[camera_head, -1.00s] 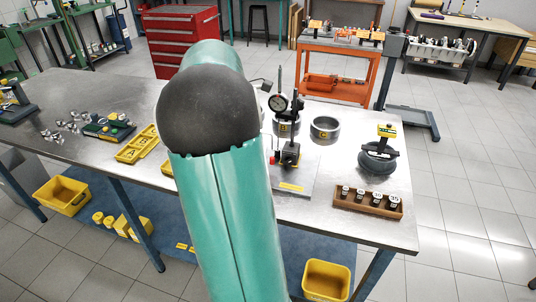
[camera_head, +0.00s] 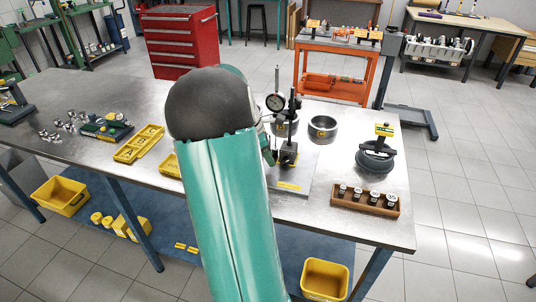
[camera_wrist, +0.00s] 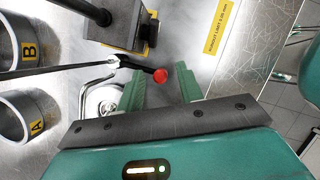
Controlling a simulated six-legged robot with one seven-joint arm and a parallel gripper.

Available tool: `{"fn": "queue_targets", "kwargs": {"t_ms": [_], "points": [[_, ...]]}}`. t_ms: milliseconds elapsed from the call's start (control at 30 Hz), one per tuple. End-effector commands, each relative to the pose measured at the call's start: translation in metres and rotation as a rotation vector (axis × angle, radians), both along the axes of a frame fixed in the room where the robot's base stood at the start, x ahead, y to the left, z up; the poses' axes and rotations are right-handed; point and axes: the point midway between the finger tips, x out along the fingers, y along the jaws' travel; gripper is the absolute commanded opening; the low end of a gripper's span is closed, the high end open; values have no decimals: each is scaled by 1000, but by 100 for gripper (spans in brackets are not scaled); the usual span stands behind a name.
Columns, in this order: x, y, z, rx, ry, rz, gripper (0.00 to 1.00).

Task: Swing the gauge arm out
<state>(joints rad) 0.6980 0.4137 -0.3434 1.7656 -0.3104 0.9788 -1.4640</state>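The gauge stand (camera_head: 289,138) stands upright on a metal plate (camera_head: 297,175) on the bench, with a round dial gauge (camera_head: 275,102) on its left side. In the wrist view, the stand's dark post (camera_wrist: 122,22) is at the top. A thin arm with a red knob (camera_wrist: 160,76) at its end points toward my gripper (camera_wrist: 162,80). My gripper is open, and the red knob lies between its two green fingers near the tips; no grip on it shows. A round pale part (camera_wrist: 102,100) beside the left finger is partly hidden. In the head view my arm hides most of my gripper.
Ring B (camera_wrist: 28,45) and ring A (camera_wrist: 25,118) stand close at the left of the wrist view. In the head view, a black round tool (camera_head: 376,158) and a wooden block with several small pieces (camera_head: 365,200) sit to the right. Yellow trays (camera_head: 139,143) lie left of my arm.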

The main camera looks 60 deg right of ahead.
Motion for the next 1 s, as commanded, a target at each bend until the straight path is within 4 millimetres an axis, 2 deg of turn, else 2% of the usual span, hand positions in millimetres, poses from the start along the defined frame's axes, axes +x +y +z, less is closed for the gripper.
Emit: {"fn": "queue_targets", "kwargs": {"t_ms": [33,167,200,467,800,1000], "points": [[0,0,0,0,0,0,27],[0,0,0,0,0,0,2],[0,0,0,0,0,0,0],[3,0,0,1,-1,-33,0],[25,-3,0,0,0,-358,0],[28,-3,0,1,-1,-403,0]]}}
